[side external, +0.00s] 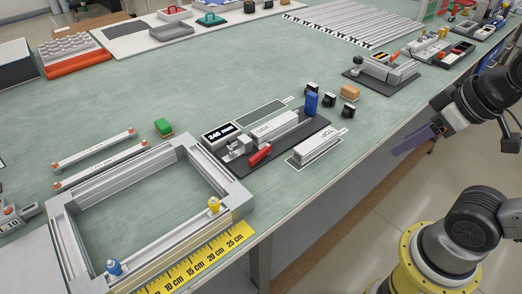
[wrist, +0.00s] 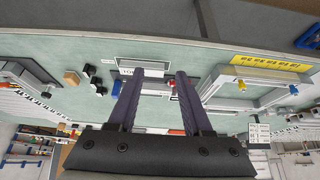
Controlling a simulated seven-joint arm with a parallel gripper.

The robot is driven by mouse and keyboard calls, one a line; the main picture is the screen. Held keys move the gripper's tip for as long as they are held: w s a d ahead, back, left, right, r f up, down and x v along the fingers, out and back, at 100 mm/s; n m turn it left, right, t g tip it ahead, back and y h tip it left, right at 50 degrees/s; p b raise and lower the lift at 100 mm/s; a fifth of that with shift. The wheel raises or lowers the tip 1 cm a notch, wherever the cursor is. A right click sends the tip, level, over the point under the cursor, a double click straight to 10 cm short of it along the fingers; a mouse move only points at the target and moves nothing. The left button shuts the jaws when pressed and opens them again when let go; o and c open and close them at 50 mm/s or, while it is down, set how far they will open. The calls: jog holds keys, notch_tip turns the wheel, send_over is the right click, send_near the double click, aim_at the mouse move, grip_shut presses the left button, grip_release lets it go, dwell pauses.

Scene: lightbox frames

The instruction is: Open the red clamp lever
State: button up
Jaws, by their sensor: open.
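The red clamp lever (side external: 260,154) sits at the near left end of a dark fixture plate (side external: 236,166) on the green bench, in the side view. It lies low beside a silver clamp block (side external: 237,149). A silver bar (side external: 276,129) lies along the plate, and a blue block (side external: 311,104) stands at its far end. My gripper (side external: 402,142) is well to the right of the fixture, off the bench edge, apart from the lever. In the wrist view its two purple fingers (wrist: 158,74) are spread with nothing gripped.
A silver bar marked TOP (side external: 316,147) lies on the near side of the plate. A display box (side external: 220,133) and a large aluminium frame (side external: 230,179) stand left. Black blocks (side external: 330,111) and a tan block (side external: 350,92) stand right.

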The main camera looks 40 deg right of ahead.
jog(key=shift+c, duration=1.1)
jog(key=shift+s+f, duration=0.15)
jog(key=shift+s, duration=0.15)
jog(key=shift+c, duration=1.2)
jog(key=shift+g, duration=0.3)
jog(key=r, duration=0.2)
jog(key=w+r, duration=0.1)
jog(key=r, duration=0.1)
jog(key=w+r, duration=0.1)
jog(key=r, duration=0.1)
jog(key=shift+w+a, duration=0.1)
jog(key=shift+w, duration=0.05)
grip_shut()
jog(key=w+a+r+g, duration=0.2)
jog(key=w+r, duration=0.6)
jog(key=w, duration=0.5)
jog(key=w+a+f+n+g, duration=0.1)
jog(key=w+a+f+g, duration=0.25)
jog(key=w, duration=0.95)
jog(key=w+a+f+g, duration=0.1)
jog(key=w+a+f, duration=0.2)
jog(key=f, duration=0.6)
jog(key=w+a+f+n+g, duration=0.1)
jog(key=w+a+f, duration=0.3)
jog(key=f, duration=0.5)
jog(key=shift+w+a+f, duration=0.25)
jog(key=shift+w, duration=0.3)
